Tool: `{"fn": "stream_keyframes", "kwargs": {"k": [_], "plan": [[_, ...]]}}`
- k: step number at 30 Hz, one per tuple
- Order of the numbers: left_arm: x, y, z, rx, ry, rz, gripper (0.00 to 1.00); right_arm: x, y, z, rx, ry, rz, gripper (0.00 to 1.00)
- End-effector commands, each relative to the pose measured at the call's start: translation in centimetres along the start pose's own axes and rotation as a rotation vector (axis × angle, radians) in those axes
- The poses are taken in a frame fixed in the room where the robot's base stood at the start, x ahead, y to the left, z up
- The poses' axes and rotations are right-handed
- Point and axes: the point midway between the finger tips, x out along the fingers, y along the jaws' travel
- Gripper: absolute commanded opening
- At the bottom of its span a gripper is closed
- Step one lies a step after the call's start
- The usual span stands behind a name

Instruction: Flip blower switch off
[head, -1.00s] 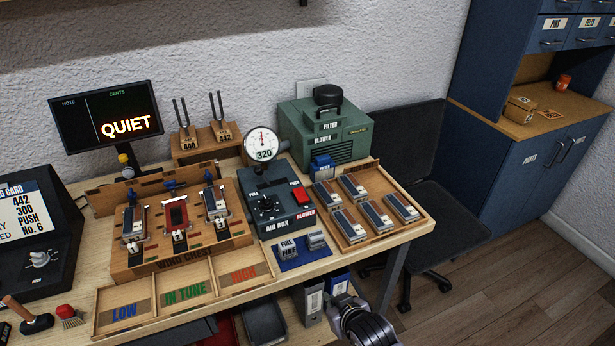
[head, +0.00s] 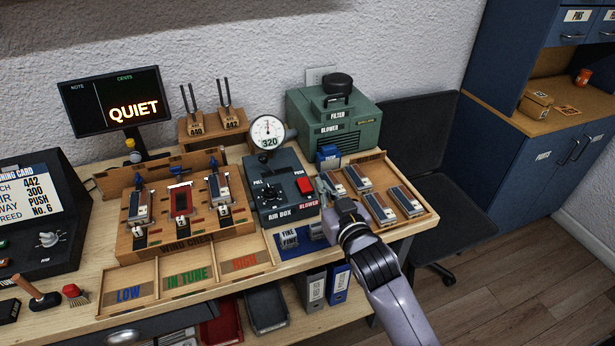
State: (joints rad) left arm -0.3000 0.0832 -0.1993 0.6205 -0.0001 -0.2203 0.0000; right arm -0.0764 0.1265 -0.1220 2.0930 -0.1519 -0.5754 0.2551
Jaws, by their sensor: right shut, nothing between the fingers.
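The air box (head: 281,192) is a dark box on the bench with a PULL/PUSH knob and a round gauge (head: 267,133) that reads 320. The red blower switch (head: 304,185) is on its right side, above the BLOWER label. My right gripper (head: 335,214) is shut and empty, just right of and in front of the air box, below the switch and apart from it in the picture. Its wrist hides part of the tray behind. The green blower (head: 352,128) stands at the back. My left gripper is not in view.
A wooden tray (head: 428,217) of metal-and-wood reed blocks lies to the right. The wind chest (head: 160,243) with several reed units stands left of the air box. The display (head: 110,100) reads QUIET. A blue mat with small blocks lies in front of the air box.

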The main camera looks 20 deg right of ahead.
Motion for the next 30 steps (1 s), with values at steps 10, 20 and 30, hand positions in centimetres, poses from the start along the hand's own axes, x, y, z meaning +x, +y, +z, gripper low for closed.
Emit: {"fn": "stream_keyframes", "kwargs": {"k": [10, 20, 30], "plan": [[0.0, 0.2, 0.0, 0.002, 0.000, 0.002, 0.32, 0.1, 0.0, -0.2, 0.001, 0.007, -0.001, 0.00], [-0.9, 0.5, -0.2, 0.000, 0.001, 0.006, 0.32, 4.4, 0.0, -0.5, 0.000, 0.007, 0.000, 0.00], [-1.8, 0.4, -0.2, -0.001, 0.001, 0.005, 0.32, 10.4, -0.1, 0.8, 0.001, 0.000, -0.001, 0.00]]}}
